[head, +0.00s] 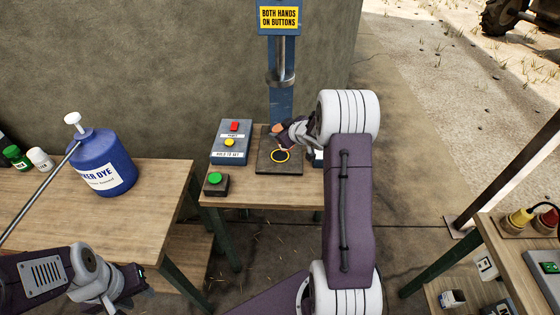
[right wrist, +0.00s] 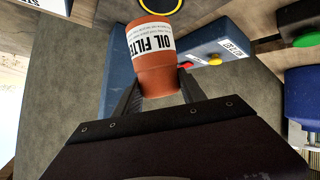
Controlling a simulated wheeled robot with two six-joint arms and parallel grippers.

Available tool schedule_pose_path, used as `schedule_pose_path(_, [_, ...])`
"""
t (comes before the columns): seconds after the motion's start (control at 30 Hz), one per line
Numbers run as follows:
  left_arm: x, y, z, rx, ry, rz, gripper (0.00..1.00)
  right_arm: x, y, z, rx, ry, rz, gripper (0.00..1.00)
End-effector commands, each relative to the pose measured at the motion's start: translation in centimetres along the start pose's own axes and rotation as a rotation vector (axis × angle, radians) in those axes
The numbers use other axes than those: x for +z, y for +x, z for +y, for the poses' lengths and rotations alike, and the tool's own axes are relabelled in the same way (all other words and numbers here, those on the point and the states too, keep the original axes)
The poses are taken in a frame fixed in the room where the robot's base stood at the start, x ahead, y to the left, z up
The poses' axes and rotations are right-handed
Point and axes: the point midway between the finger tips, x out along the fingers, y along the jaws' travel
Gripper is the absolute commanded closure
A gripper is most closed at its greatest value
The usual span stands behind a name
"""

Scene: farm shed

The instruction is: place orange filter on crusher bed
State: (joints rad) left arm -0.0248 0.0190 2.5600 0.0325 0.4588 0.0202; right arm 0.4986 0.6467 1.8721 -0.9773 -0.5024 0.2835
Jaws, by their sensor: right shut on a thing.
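The orange filter (right wrist: 155,72), labelled "OIL FILTER", is between the two fingers of my right gripper (right wrist: 160,88), which is shut on it. In the head view only a small part of the filter (head: 278,128) shows at the tip of my right gripper (head: 284,130). The crusher bed (head: 265,167) is a dark plate with a yellow ring, on the small wooden table under the blue press column. The filter is held above the far part of the bed, apart from the ring. My left gripper (head: 130,284) is at lower left, empty; its jaw opening is unclear.
A blue press column (head: 281,100) stands behind the bed. A control box (head: 232,143) with red and yellow buttons and a green button box (head: 216,184) sit left of it. A blue dye jug (head: 103,165) stands on the left bench. A right bench (head: 500,262) holds plugs.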

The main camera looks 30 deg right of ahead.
Motion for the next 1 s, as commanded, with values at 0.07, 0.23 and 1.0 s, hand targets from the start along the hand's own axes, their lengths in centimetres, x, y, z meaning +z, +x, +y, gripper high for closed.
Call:
schedule_pose_path(0.07, [0.1,0.8,0.0,0.000,0.000,0.000,0.64,-0.3,-0.2,1.8,0.031,0.100,0.050,1.00])
schedule_pose_path(0.23, [0.2,1.5,0.0,0.000,0.000,0.000,0.64,-1.1,-1.1,4.7,0.070,0.269,0.135,1.00])
schedule_pose_path(1.0, [0.8,7.4,-0.1,0.000,0.000,0.000,0.64,1.0,-6.2,-2.9,0.042,0.336,0.201,1.00])
